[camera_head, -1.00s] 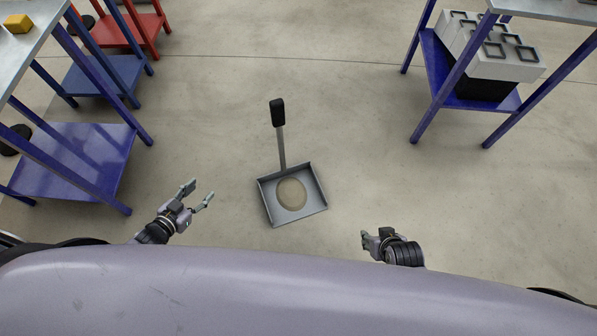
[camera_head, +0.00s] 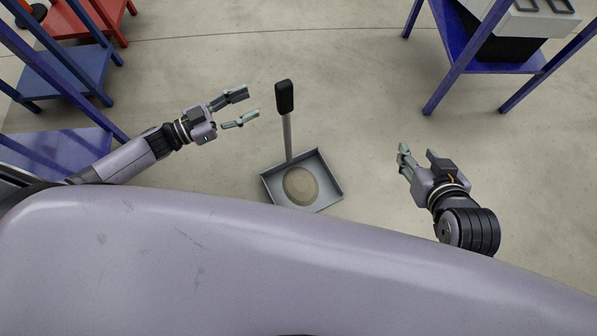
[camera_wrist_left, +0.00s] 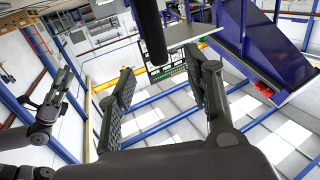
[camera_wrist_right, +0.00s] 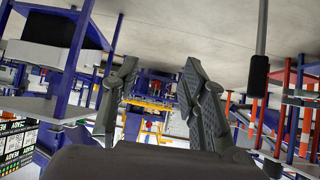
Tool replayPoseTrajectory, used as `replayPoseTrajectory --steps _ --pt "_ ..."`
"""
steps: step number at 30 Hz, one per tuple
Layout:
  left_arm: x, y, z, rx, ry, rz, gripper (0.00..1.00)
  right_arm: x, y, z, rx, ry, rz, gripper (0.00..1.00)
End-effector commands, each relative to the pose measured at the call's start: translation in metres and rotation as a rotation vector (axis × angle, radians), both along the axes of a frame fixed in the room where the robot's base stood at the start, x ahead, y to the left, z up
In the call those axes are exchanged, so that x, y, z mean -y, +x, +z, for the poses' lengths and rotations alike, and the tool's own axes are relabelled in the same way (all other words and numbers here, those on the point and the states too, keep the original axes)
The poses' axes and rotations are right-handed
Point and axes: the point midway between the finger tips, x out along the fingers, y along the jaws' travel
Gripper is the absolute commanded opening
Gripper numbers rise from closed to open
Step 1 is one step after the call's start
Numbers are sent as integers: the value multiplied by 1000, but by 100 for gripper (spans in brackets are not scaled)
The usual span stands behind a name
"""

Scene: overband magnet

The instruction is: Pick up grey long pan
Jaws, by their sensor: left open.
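The grey long pan (camera_head: 324,174) is a shallow square tray with a round beige patch inside, resting on the floor. Its long grey handle runs away from me to a thick black grip (camera_head: 284,96). My left gripper (camera_head: 250,104) is open, just left of the black grip, with its fingers pointing toward it. A dark bar, apparently the grip, fills the top middle of the left wrist view (camera_wrist_left: 151,32). My right gripper (camera_head: 417,154) is open and empty, to the right of the pan and apart from it. The grip also shows in the right wrist view (camera_wrist_right: 258,76).
A blue-legged rack (camera_head: 462,62) with a light grey and black box (camera_head: 510,40) stands at the upper right. Blue shelves (camera_head: 65,72) and a red one (camera_head: 88,18) stand at the left. The floor around the pan is clear.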

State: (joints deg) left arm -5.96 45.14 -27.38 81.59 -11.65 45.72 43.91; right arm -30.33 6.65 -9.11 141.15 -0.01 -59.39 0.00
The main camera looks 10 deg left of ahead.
Motion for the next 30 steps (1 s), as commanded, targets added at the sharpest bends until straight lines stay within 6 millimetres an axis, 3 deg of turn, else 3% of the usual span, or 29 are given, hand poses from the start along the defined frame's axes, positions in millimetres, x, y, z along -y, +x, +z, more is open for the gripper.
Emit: replayPoseTrajectory --steps 6,14,24,30 --pt "33 27 -1 3 -1 0 47 -10 23 23 167 39 12 40" --pt "46 38 0 1 0 0 47 -15 33 37 251 58 18 40" --pt "80 60 0 2 1 1 47 -26 52 78 488 115 33 40" --pt "86 65 0 0 1 1 47 -28 55 89 537 128 36 40"
